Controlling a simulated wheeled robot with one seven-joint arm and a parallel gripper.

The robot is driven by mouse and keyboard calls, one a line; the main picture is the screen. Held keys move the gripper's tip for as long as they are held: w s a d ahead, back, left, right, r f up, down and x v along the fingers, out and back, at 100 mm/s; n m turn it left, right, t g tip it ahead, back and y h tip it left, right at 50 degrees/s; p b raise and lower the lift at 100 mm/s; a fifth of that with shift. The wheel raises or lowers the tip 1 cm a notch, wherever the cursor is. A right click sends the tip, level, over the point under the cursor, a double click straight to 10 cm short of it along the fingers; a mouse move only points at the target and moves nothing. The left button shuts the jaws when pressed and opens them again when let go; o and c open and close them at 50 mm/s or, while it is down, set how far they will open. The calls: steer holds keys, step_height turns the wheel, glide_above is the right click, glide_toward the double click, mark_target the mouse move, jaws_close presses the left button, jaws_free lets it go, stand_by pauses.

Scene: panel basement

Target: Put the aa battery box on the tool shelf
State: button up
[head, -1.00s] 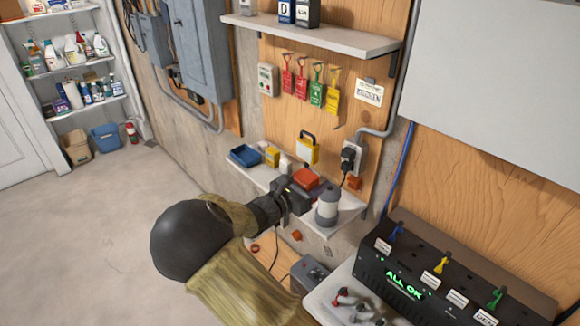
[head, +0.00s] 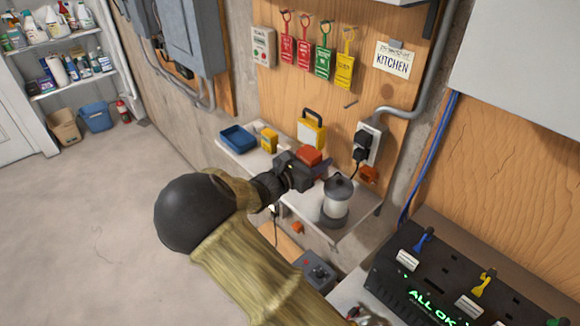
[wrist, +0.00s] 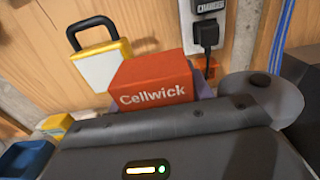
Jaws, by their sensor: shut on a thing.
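An orange-red box (head: 309,155) marked "Cellwick" sits at my gripper's tip above or at the narrow wall shelf (head: 343,236); I take it for the battery box, though no "AA" is readable. My gripper (head: 312,166) is shut on it, and its fingertips are largely hidden. In the wrist view the box (wrist: 152,82) stands just beyond the dark gripper body, with a purple piece beside and behind it. Whether the box touches the shelf is unclear. Which shelf is the tool shelf is not labelled.
A grey lantern (head: 336,202) stands close right of my gripper. A blue tray (head: 238,138), a small yellow item (head: 269,139) and a yellow-white handled case (head: 311,130) are on the shelf's left and back. Tags (head: 324,62) hang above; an outlet (head: 368,143) is at right.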

steer(key=shift+s, duration=0.3)
steer(key=shift+f, duration=0.35)
steer(key=shift+f+p, duration=0.85)
steer(key=shift+f, duration=1.6)
steer(key=shift+w+f+p, duration=0.1)
steer(key=shift+f+p, duration=0.55)
steer(key=shift+f, duration=1.4)
steer(key=shift+f, duration=0.2)
steer(key=o, duration=1.1)
